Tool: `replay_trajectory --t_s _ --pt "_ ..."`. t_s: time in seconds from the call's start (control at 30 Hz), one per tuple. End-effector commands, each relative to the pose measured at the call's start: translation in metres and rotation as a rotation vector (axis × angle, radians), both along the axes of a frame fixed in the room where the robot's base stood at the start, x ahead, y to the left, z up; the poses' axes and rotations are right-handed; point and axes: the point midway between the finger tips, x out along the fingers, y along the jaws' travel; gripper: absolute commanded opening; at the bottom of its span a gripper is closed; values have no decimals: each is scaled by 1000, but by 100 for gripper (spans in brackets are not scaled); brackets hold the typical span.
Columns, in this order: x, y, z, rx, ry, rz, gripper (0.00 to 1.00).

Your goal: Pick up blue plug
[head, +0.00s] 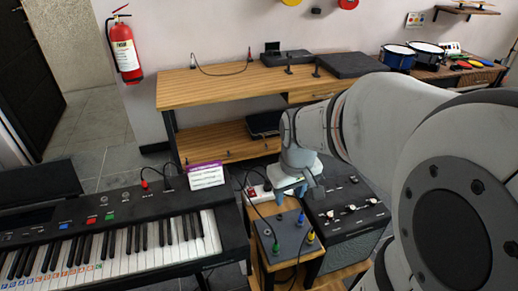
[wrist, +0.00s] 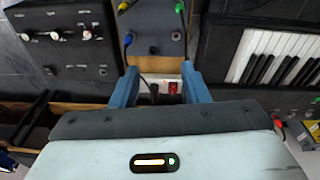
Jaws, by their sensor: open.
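The blue plug (head: 301,217) stands upright on the grey box (head: 285,241) beside a yellow plug (head: 310,236) and a green plug (head: 276,247). In the wrist view the blue plug (wrist: 128,39) is just beyond the left fingertip, outside the gap between the fingers. The yellow plug (wrist: 123,6) and green plug (wrist: 180,7) are at the top edge. My gripper (head: 290,194) points down near the box's back edge. Its blue fingers are apart and empty in the wrist view (wrist: 160,72).
A power strip with a red switch (wrist: 172,88) and black cable lies below my fingers. An amplifier (head: 345,215) stands close on the right, and a keyboard (head: 120,240) on the left. A wooden desk (head: 215,88) is behind. Loose cables cross the box area.

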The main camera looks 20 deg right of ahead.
Motion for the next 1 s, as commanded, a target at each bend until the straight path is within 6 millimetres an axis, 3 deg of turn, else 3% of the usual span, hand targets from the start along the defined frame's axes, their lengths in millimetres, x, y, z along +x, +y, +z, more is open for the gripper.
replay_trajectory --t_s 0.03,0.1,0.3,0.5,1.0 --pt "12 -12 -24 0 32 16 41" --pt "25 -27 -46 -2 60 51 41" --pt "49 -62 -98 6 121 129 41" --pt "56 -76 -122 12 142 164 41" --pt "58 -74 -184 13 147 168 41"
